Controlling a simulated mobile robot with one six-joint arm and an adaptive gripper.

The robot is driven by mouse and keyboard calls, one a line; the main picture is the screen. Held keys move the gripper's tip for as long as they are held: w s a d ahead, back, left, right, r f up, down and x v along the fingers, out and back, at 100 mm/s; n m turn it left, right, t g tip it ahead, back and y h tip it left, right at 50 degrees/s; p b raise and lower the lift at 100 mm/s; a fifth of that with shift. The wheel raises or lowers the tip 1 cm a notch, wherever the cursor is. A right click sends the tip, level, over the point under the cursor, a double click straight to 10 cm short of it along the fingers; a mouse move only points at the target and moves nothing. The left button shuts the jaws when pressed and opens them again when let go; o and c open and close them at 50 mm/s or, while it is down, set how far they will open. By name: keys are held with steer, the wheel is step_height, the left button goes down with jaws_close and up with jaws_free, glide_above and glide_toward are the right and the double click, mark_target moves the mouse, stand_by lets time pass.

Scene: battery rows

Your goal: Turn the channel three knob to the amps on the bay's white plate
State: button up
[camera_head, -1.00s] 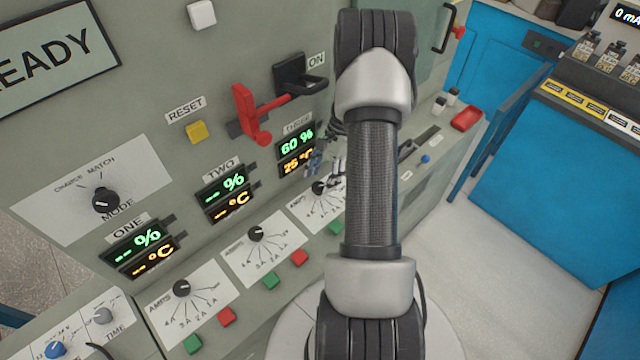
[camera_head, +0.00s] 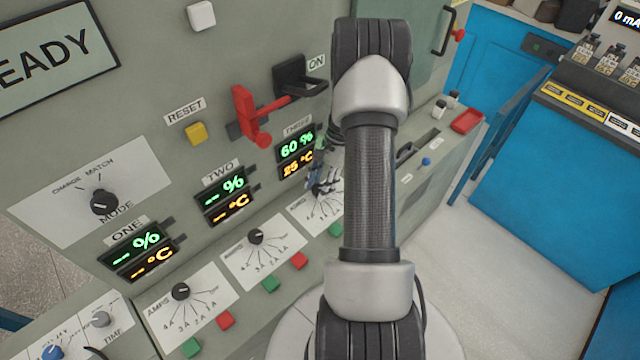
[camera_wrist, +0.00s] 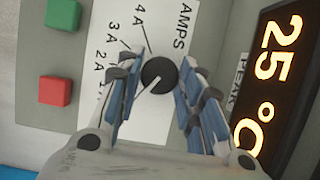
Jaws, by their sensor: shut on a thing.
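The channel three knob (camera_wrist: 160,73) is round and black, on a white AMPS dial (camera_wrist: 150,120) marked 1 A to 4 A. Its light pointer line slants to the lower left in the wrist view, on the 1 A side. My gripper (camera_wrist: 160,80) is shut on this knob, one blue-padded finger on each side. In the head view my gripper (camera_head: 322,182) covers the knob, and the white dial (camera_head: 322,212) shows around it. The display THREE (camera_head: 297,153) reads 60 % and 25 °C. Small white plates (camera_head: 407,178) on the ledge to the right are too small to read.
Green (camera_wrist: 62,14) and red (camera_wrist: 56,90) buttons sit beside the dial. The lit display (camera_wrist: 268,80) is close to my other finger. A red lever (camera_head: 250,115) sticks out above. Channel two's knob (camera_head: 256,237) is to the left.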

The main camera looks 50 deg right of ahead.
steer(key=shift+c, duration=1.4)
steer(key=shift+m, duration=0.3)
steer(key=m+t, duration=0.1)
steer(key=m, duration=0.1)
steer(key=m+t+p, duration=0.1)
steer(key=m, duration=0.2)
steer(key=shift+s+r+h+p, duration=0.1)
steer(key=shift+s+h+p, duration=0.05)
steer(key=shift+h+p, duration=0.2)
steer(key=m+h, duration=0.1)
steer(key=m, duration=0.1)
steer(key=shift+a+m+t, duration=0.1)
steer(key=shift+m+t, duration=0.3)
steer(key=shift+s+m+t+h+b, duration=0.1)
steer(key=shift+m+t+h+b, duration=0.4)
steer(key=shift+m, duration=1.2)
steer(key=o, duration=1.1)
steer(key=shift+c, duration=0.2)
